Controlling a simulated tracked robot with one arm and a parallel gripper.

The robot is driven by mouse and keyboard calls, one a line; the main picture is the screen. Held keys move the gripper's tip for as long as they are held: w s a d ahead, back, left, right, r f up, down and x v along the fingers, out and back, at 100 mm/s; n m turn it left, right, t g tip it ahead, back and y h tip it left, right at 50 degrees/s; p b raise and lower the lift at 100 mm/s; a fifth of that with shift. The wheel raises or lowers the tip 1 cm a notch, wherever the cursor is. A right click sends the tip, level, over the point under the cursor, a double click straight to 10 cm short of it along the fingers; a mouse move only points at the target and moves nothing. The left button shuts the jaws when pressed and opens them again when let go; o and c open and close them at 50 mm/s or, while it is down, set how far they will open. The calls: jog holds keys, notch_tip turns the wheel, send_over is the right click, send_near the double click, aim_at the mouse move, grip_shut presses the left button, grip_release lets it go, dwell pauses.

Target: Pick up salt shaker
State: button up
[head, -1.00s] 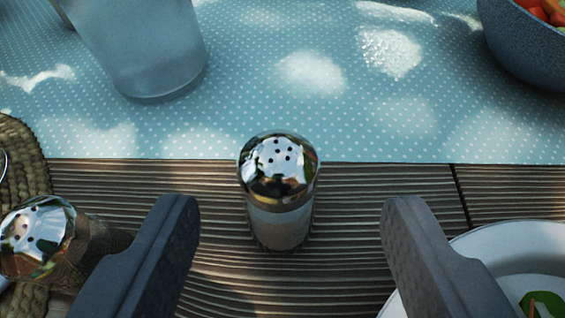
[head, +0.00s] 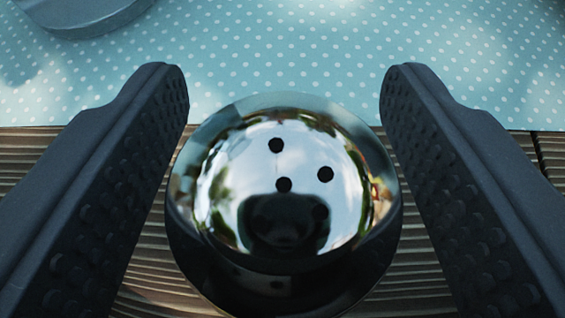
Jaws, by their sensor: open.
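The salt shaker (head: 285,255) is close below the camera in the head view, seen from above. Its shiny, domed metal cap with dark holes fills the lower middle and hides its body. My gripper (head: 284,85) is open, with one dark, studded finger on each side of the cap. The left finger is close to the cap's edge and the right finger is too. I cannot tell whether either touches it.
The slatted wooden table (head: 150,265) shows under the shaker and fingers. A light blue dotted cloth (head: 290,50) lies beyond it. The base of a bluish vessel (head: 85,18) stands on the cloth at the upper left.

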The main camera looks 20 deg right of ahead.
jog(key=c, duration=1.1)
jog(key=shift+r, duration=0.1)
